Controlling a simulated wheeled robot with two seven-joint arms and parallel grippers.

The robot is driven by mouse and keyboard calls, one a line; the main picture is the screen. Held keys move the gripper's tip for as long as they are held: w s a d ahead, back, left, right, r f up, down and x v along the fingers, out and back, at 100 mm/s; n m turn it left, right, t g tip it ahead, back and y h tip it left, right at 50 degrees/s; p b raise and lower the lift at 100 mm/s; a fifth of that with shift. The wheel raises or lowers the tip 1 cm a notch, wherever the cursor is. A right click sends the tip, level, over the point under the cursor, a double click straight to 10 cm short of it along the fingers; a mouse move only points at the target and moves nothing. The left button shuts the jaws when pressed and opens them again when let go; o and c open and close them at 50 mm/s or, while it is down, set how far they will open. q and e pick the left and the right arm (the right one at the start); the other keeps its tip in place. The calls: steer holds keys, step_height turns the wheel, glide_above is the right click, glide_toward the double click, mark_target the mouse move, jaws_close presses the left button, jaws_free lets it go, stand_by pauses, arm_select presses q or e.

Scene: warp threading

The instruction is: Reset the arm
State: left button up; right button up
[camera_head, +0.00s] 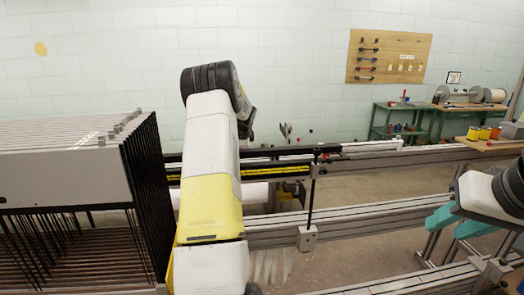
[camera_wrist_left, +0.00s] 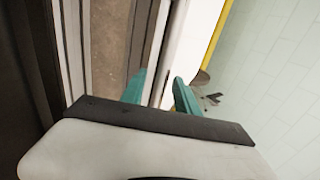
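My left arm (camera_head: 210,170), white and yellow with a dark joint on top, rises through the middle of the head view. Its gripper is hidden there. In the left wrist view my left gripper (camera_wrist_left: 160,86) shows two teal fingers, apart, with nothing visible between them. My right arm comes in at the right edge of the head view. My right gripper (camera_head: 455,226) has teal fingers spread apart above the metal rails, and I see nothing held in it.
A loom frame with many dark bars (camera_head: 145,185) stands close to the left of my left arm. Metal rails (camera_head: 370,220) run across the middle and right. A green table (camera_head: 400,118) and a wooden tool board (camera_head: 388,57) are at the back. Bare floor (camera_head: 350,262) shows between the rails.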

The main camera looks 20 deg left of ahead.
arm_select(q)
steer(key=s+d+r+n+h, duration=0.3)
steer(key=s+d+r+n, duration=0.3)
steer(key=s+d+r, duration=1.35)
steer(key=s+d+f+n+h, duration=0.1)
steer(key=s+d+f+n, duration=0.1)
steer(key=s+d, duration=0.5)
steer(key=s+d+f+n+h, duration=0.2)
steer(key=s+d, duration=0.5)
steer(key=s, duration=1)
steer(key=shift+s+f+n, duration=0.15)
steer(key=shift+s+n, duration=0.05)
steer(key=shift+n, duration=0.4)
steer(key=shift+c, duration=0.5)
